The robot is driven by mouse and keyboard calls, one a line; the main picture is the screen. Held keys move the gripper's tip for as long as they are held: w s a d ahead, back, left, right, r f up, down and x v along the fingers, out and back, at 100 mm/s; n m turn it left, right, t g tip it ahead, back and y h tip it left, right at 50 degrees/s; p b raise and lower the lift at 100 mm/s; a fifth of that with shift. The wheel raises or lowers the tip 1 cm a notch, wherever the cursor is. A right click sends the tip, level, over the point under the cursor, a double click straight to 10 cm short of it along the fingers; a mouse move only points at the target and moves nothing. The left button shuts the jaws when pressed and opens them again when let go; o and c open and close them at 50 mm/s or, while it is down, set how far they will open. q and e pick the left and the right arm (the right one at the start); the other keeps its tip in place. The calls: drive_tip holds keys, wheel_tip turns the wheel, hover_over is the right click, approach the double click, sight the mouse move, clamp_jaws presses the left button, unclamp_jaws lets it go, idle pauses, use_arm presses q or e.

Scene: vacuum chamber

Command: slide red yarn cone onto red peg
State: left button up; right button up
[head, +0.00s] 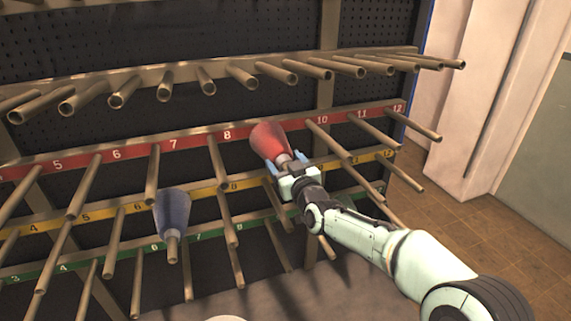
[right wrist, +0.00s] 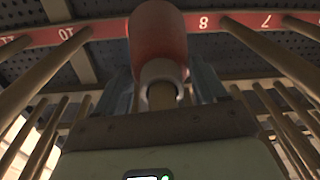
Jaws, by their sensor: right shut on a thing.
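The red yarn cone (head: 270,141) is at the red-labelled row, between the labels 8 and 10, its wide end toward the rack. In the right wrist view the cone (right wrist: 158,42) covers the label between 10 and 8. A brownish rod end (right wrist: 163,96) shows inside its pale near opening, so it appears to be around a peg; how far along it sits is hidden. My right gripper (head: 286,163) is shut on the cone's narrow near end, one finger on each side. My left gripper is not in view.
The red label strip (head: 190,142) carries bare pegs on both sides of the cone. A blue cone (head: 173,210) sits on a lower peg at left. Long pegs stick out close below and beside my right gripper. Open floor (head: 480,235) lies at right.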

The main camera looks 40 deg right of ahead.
drive_tip(key=shift+w+d, duration=0.15)
drive_tip(key=shift+w, duration=0.3)
drive_tip(key=o, duration=1.4)
drive_tip(key=shift+r, duration=0.1)
drive_tip(key=shift+c, duration=0.2)
drive_tip(key=shift+o, duration=0.3)
drive_tip(key=shift+f, duration=0.2)
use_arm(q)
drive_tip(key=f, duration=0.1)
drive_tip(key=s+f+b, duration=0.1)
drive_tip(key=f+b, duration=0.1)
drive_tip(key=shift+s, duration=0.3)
use_arm(e)
drive_tip(key=v, duration=1.3)
drive_tip(key=shift+s, duration=0.25)
drive_tip(key=shift+r, duration=0.15)
